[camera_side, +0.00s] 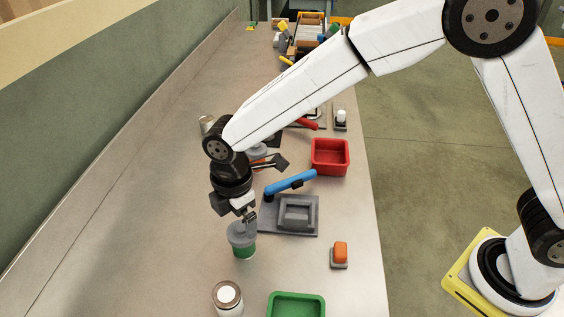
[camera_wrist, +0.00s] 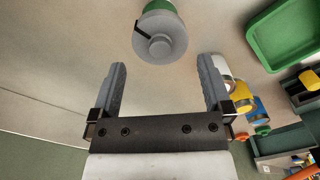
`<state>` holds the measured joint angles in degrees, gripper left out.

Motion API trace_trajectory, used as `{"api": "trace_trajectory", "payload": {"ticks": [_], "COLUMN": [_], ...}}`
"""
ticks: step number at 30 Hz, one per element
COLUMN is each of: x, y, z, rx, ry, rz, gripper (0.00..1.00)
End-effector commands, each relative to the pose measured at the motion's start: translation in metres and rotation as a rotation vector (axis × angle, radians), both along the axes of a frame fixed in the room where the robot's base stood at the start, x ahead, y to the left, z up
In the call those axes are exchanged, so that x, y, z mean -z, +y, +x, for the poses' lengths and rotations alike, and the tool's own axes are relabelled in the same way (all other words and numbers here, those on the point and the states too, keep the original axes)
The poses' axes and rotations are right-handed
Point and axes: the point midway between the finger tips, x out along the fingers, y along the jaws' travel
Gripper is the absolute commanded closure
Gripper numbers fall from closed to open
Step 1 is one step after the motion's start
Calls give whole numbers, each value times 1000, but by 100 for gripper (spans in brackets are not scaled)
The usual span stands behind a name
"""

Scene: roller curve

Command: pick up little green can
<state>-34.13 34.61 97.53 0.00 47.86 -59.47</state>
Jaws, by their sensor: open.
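The little green can (camera_side: 243,244) stands on the grey bench below my gripper. It has a grey, stepped top. In the wrist view the can (camera_wrist: 161,38) is just beyond the fingertips, centred between them, with its grey top facing the camera and a green edge behind. My gripper (camera_side: 250,214) is above the can in the side view, close to its top. The wrist view shows my gripper (camera_wrist: 162,72) open, with its two fingers wide apart and nothing between them. I cannot tell whether a finger touches the can's top.
A white-topped can (camera_side: 228,297) and a green tray (camera_side: 296,296) stand nearer the front. A grey fixture with a blue handle (camera_side: 291,183) is right of my gripper, and a red bin (camera_side: 330,142) lies behind it. An orange button (camera_side: 340,252) sits near the right edge. Bench left is clear.

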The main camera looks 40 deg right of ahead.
Motion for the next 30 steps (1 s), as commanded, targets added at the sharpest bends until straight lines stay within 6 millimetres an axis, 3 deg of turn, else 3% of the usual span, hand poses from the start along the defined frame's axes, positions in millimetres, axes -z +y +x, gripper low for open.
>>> {"api": "trace_trajectory", "payload": {"ticks": [7, 17, 30], "x": [20, 27, 70], "y": [-1, -1, -3], "z": [0, 0, 0], "rx": [3, 3, 4], "ry": [2, 1, 0], "rz": [-1, -1, -1], "gripper": [0, 0, 0]}}
